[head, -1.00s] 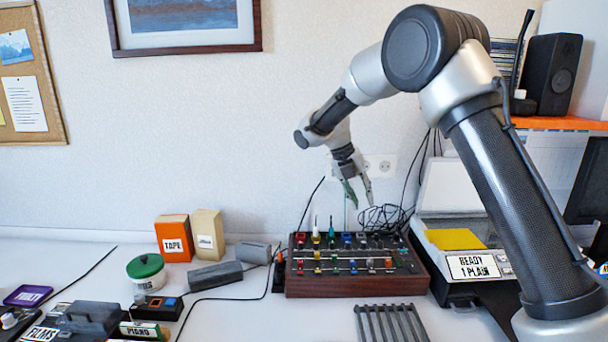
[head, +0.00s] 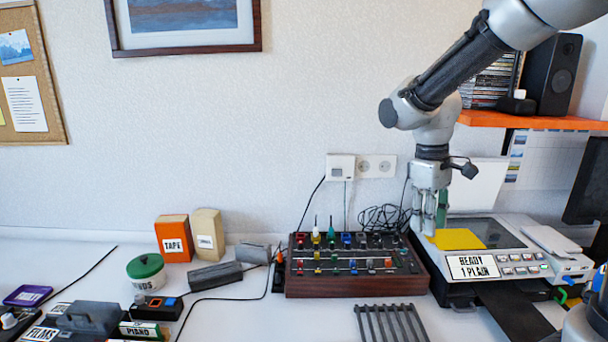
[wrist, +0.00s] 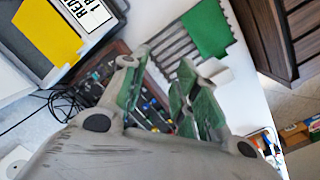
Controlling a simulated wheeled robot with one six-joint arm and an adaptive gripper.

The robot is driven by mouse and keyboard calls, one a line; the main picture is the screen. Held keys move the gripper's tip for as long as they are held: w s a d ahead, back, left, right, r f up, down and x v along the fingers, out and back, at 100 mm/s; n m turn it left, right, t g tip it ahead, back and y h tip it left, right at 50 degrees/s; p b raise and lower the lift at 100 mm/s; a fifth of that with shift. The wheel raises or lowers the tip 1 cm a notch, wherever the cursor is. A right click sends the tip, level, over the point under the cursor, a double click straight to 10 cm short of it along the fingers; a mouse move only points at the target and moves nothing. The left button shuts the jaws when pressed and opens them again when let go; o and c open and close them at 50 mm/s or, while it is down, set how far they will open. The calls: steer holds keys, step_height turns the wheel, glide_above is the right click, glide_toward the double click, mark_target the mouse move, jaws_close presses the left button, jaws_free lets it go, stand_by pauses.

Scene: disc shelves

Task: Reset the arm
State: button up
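My gripper (head: 430,210) hangs pointing down at the right, in front of the left part of the scanner-like machine and close to the yellow sheet in the picture. In the wrist view my gripper (wrist: 158,75) shows two grey fingers with green pads, spread apart with nothing held between them. Part of the mixer-like box (wrist: 118,55) shows between and behind the fingers. My arm is bent over from the upper right in the head view.
The machine (head: 512,228) has a yellow sheet (head: 455,239) and a READY 1 PLAIN sign (head: 473,267). The wooden control box (head: 355,287) stands left of it, with a slotted rack (head: 390,322) in front. An orange shelf (head: 530,121) holds a speaker (head: 552,75). The wall space at middle left is free.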

steer(key=s+d+r+m+t, duration=0.2)
steer(key=s+d+r+m, duration=0.1)
steer(key=s, duration=0.5)
steer(key=s+d+r+m+t+y, duration=0.1)
steer(key=s+d+r+m+t, duration=0.1)
steer(key=s+d, duration=0.4)
steer(key=s+r+m, duration=0.1)
steer(key=s+m, duration=0.1)
steer(key=shift+s+d+r+m+t, duration=0.2)
steer(key=shift+s+r+m+t, duration=0.1)
steer(key=shift+s+t, duration=0.1)
